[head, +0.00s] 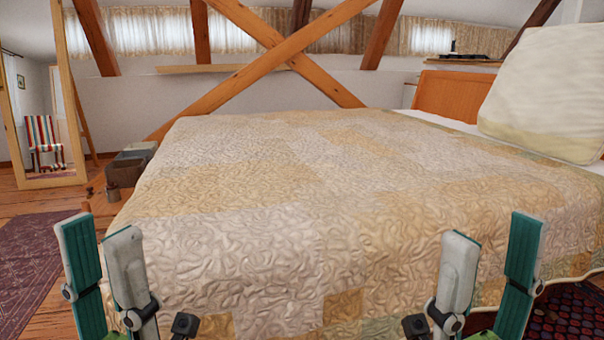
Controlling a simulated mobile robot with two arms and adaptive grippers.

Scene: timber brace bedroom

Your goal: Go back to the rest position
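My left gripper (101,240) is at the lower left, upright in front of the bed's near left corner. Its two fingers, white with green inner pads, stand apart with nothing between them. My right gripper (490,252) is at the lower right, upright in front of the bed's near side. Its fingers are also apart and empty. The lower parts of both grippers are cut off by the bottom edge of the picture.
A bed with a quilt (290,200) fills the middle. A pillow (550,90) leans at the right by the wooden headboard (450,95). A mirror (40,100) stands far left. Grey boxes (128,168) sit beside the bed. Floor and a rug (40,250) show at left.

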